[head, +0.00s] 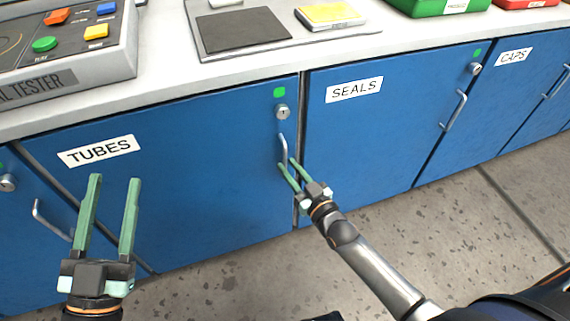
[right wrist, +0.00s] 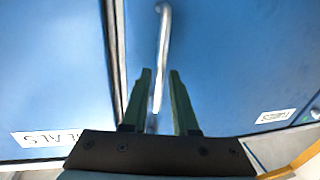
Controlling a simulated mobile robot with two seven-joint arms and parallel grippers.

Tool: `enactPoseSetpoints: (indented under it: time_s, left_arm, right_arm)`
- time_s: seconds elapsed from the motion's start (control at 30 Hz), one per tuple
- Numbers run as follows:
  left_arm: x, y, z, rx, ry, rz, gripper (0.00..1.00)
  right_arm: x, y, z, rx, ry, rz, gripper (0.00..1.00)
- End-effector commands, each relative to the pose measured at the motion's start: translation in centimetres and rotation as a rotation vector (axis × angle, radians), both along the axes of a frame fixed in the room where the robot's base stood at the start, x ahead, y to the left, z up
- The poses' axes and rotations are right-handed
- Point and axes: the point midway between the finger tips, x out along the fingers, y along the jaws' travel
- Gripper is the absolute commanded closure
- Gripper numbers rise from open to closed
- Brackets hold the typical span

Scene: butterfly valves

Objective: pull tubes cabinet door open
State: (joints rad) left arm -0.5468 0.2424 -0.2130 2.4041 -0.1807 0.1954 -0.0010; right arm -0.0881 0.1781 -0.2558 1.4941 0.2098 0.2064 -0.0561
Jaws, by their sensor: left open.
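The tubes cabinet door (head: 190,190) is a blue panel with a white TUBES label (head: 99,150). It looks closed, flush with its neighbours. Its silver bar handle (head: 283,149) is upright near the door's right edge. My right gripper (head: 288,163) is at the lower part of this handle, with its green fingers apart. In the right wrist view the handle (right wrist: 163,40) runs down between the two fingertips (right wrist: 160,72), with a gap showing. My left gripper (head: 115,179) is open and empty, in front of the left part of the tubes door.
The seals door (head: 380,130) is just to the right, closed, with its own handle (head: 455,110). A keyed lock (head: 283,112) and green square (head: 279,92) sit above the tubes handle. A tester panel (head: 70,60) stands on the counter. The floor (head: 440,230) in front looks clear.

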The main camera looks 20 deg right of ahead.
Motion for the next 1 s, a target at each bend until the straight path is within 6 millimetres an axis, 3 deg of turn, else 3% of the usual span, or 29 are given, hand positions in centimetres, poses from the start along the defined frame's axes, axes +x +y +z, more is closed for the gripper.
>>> enactPoseSetpoints:
  time_s: [0.3,0.63,0.9,1.0]
  left_arm:
    - [-1.9,-0.4,3.4,0.003,-0.166,-0.03,0.5]
    - [-2.0,-0.4,3.8,0.003,-0.18,-0.033,0.5]
    - [-2.0,-0.4,3.8,0.003,-0.18,-0.033,0.5]
    - [-2.0,-0.4,3.7,0.002,-0.179,-0.033,0.5]
  right_arm:
    - [2.4,0.6,-0.1,0.0,0.001,0.0,0.73]
    - [2.5,0.6,0.0,0.0,0.0,0.0,0.73]
    - [2.5,0.6,0.0,0.0,0.0,0.0,1.0]
    - [2.5,0.6,0.0,0.0,0.0,0.0,1.0]
